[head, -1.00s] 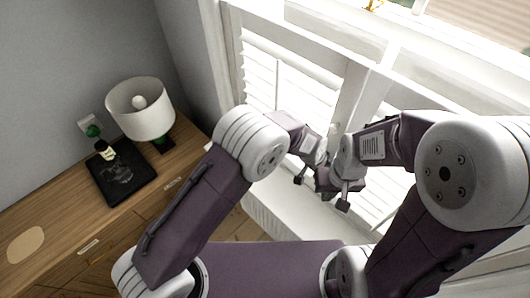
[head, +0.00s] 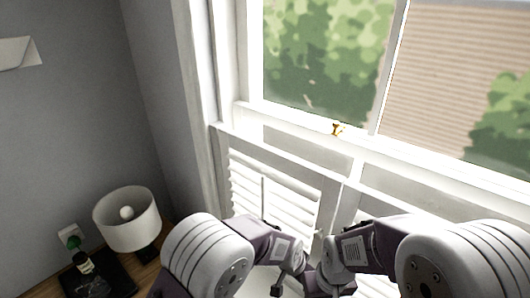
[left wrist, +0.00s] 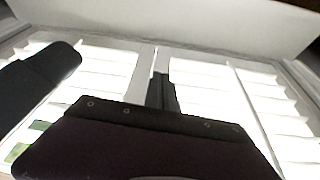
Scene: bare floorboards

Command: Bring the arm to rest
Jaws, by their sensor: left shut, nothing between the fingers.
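My left arm comes in from the left in the head view and bends at a pale grey joint toward the middle. My left gripper (left wrist: 162,90) shows in the left wrist view as dark fingers together, with nothing between them, in front of the white shutters. My right arm comes in from the right, and its gripper (head: 322,284) is at the bottom middle of the head view, close to the left one. The two wrists partly overlap there and the fingers are cut off or hidden, so I cannot tell the right gripper's opening.
A window with white shutters (head: 272,188) and a sash rail stands close behind the arms. A small gold latch (head: 338,129) sits on the rail. At lower left, a white-shaded lamp (head: 127,222) and a black tray (head: 98,280) with a bottle (head: 84,262) stand on a wooden cabinet.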

